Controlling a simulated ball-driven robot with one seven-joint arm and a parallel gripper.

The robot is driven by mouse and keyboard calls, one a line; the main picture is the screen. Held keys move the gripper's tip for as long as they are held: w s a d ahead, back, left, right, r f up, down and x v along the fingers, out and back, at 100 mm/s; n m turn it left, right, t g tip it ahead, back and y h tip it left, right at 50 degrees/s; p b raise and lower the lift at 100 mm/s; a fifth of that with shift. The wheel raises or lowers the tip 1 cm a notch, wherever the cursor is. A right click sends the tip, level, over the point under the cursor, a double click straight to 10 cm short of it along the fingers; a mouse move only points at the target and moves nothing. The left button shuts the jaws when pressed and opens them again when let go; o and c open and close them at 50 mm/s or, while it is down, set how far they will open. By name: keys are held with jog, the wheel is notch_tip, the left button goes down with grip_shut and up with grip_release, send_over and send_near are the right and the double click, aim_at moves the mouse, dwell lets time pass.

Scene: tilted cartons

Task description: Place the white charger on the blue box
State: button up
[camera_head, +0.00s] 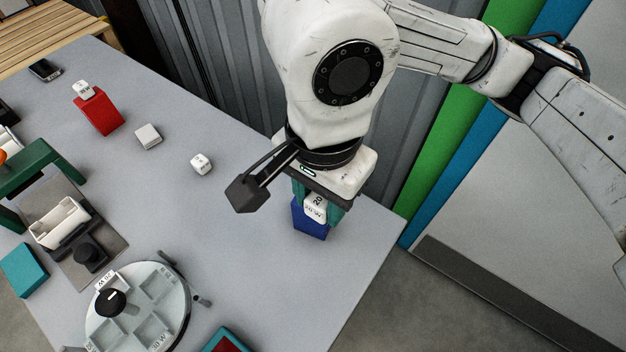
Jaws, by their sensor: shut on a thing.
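A white charger (315,207) with a dark "20 W" print is between the teal fingers of my gripper (317,205), which is shut on it. The blue box (309,223) stands on the grey table near its right edge, directly beneath the charger. The charger appears to be at the box's top face, but I cannot tell whether it rests on it or hangs just above. My gripper and wrist hide part of the charger and the back of the box.
Another white charger (201,164) lies on the table (230,240). A red box (101,112) carries a small white block (83,89). A white-grey block (148,136) is nearby. A round compartment tray (178,318) and a green stand (45,160) are at left. Table space left of the blue box is clear.

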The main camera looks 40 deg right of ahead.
jog(key=w+d+f, duration=0.1)
jog(key=w+f, duration=0.1)
jog(key=w+d+f, duration=0.1)
jog(key=w+f, duration=0.1)
jog(key=w+d+f, duration=0.1)
jog(key=w+f, duration=0.1)
jog(key=shift+w+d+f, duration=0.2)
jog(key=shift+d+f, duration=0.05)
jog(key=shift+f, duration=0.05)
jog(key=shift+w+d+f+p, duration=0.1)
jog(key=shift+f+p, duration=0.2)
jog(key=shift+f, duration=0.65)
jog(key=shift+w+d+f+p, duration=0.1)
jog(key=shift+f+p, duration=0.15)
jog(key=shift+f, duration=0.65)
jog(key=shift+f, duration=0.15)
jog(key=o, duration=1.1)
notch_tip(320, 180, up, 12)
jog(key=shift+r+b, duration=0.2)
jog(key=shift+b, duration=0.2)
